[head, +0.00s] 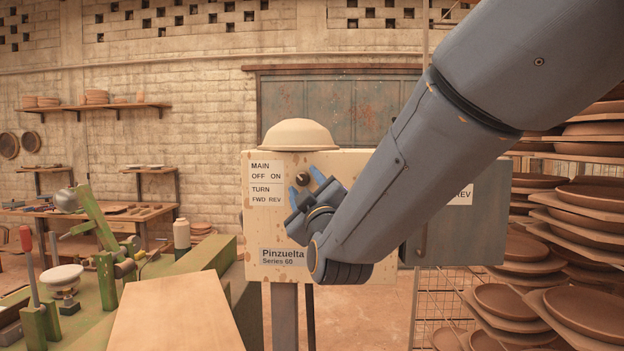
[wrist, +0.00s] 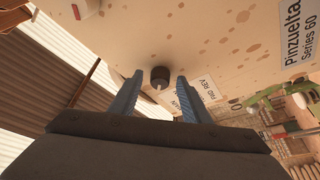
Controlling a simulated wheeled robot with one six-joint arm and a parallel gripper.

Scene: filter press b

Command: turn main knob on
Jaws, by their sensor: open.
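The main knob (head: 303,178) is a small dark round knob on the front of a cream, rust-spotted control box (head: 275,230). It sits level with the MAIN OFF ON label (head: 266,171). My gripper (head: 304,183) reaches up to it with blue fingers spread. In the wrist view the dark knob (wrist: 160,75) lies between the fingertips of my gripper (wrist: 160,82), with a gap on both sides. A small pale mark shows on the knob; its exact setting is hard to read. My gripper and arm hide part of the box front.
A bowl (head: 299,135) rests on top of the box. The TURN label (head: 266,194) is below the main label. Shelves of clay plates (head: 580,230) stand at right. A green machine (head: 90,230) and a wooden board (head: 178,315) are at left.

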